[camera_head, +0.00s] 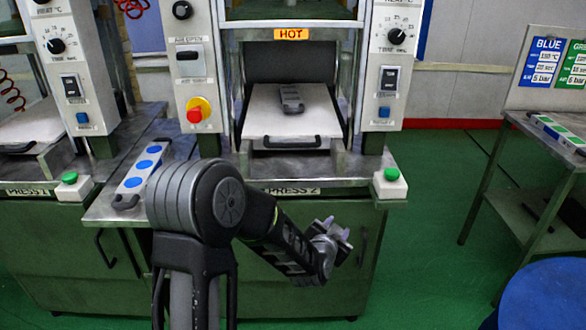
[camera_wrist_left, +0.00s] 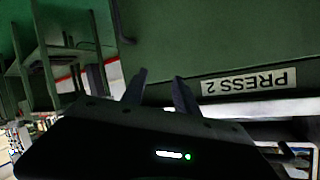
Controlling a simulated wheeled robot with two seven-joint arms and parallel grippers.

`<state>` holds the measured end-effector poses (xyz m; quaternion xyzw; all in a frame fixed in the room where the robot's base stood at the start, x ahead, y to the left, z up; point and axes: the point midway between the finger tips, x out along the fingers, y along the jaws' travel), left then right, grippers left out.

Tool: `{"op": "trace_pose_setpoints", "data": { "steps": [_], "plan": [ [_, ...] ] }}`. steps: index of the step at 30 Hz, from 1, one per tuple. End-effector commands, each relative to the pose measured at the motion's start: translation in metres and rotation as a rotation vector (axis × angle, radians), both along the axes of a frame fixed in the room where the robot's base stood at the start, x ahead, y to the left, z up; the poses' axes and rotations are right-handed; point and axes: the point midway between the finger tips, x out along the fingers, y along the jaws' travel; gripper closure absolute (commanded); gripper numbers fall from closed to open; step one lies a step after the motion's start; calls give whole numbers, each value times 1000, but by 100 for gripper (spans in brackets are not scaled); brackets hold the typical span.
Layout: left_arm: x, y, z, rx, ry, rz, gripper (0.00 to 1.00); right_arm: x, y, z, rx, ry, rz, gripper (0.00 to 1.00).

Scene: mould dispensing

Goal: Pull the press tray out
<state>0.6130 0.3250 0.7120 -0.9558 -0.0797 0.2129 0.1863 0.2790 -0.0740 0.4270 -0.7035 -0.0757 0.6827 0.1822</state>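The press tray (camera_head: 268,118) is a pale plate in the opening of Press 2, under the HOT sign, with a black handle (camera_head: 290,142) at its front edge. A small dark grey block (camera_head: 291,98) lies on top of it. My left gripper (camera_head: 337,226) is in front of the press cabinet, below and to the right of the handle and apart from it. Its two fingers stand apart with nothing between them, as the left wrist view (camera_wrist_left: 160,74) also shows. My right gripper is in neither view.
A green button box (camera_head: 390,183) sits on the press's right corner. A strip with blue discs (camera_head: 146,165) lies left of the tray. A metal table (camera_head: 515,117) stands at right, with a blue round top (camera_head: 545,295) in front. Green floor lies between.

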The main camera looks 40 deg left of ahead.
Motion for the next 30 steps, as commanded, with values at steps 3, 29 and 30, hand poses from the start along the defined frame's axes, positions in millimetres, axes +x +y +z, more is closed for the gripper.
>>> {"op": "trace_pose_setpoints", "data": {
  "steps": [3,29,30],
  "plan": [
    [14,66,69,388,-133,74,64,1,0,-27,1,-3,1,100],
    [-6,135,172,1258,43,229,64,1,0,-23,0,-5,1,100],
    [-5,136,172,1258,43,229,64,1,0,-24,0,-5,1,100]
  ]
}}
